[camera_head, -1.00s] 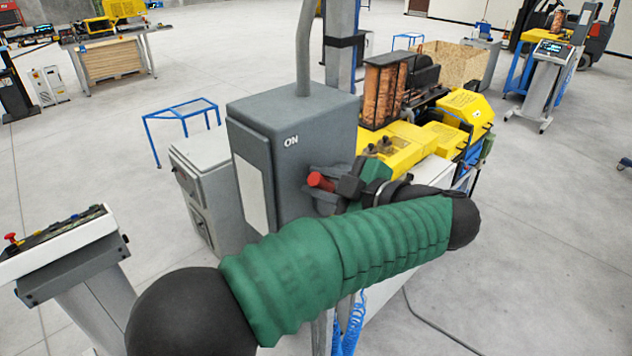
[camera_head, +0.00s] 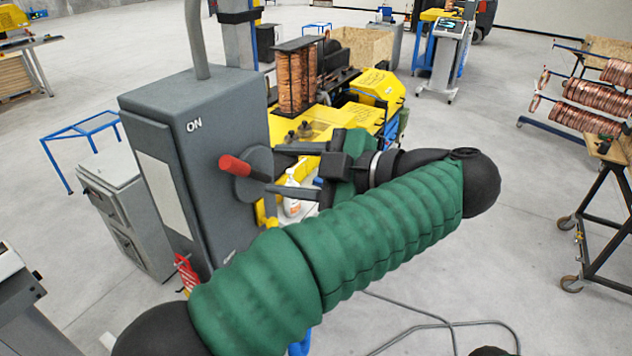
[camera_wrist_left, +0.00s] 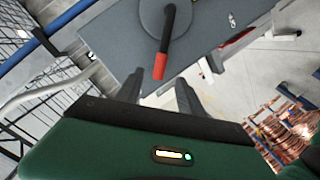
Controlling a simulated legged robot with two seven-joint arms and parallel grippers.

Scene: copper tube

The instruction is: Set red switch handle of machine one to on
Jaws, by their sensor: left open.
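The grey switch box (camera_head: 193,140) stands left of centre with "ON" (camera_head: 194,126) printed high on its side. A round grey disc (camera_head: 257,182) on that side carries the red switch handle (camera_head: 236,166), which sticks out to the left in the head view. My left gripper (camera_head: 272,169) is open and empty; its two dark fingers are spread, with their tips close to the disc and handle. In the left wrist view, the red grip (camera_wrist_left: 160,66) lies just ahead of and between the fingertips (camera_wrist_left: 159,80), apparently apart from them. My right gripper is not in view.
A yellow machine (camera_head: 310,122) with copper coils (camera_head: 297,80) stands behind the gripper. A grey cabinet (camera_head: 125,215) stands left of the switch box. A red tag (camera_head: 187,272) hangs low by the box. A wheeled rack with copper tubes (camera_head: 590,105) is at right; floor between is mostly clear.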

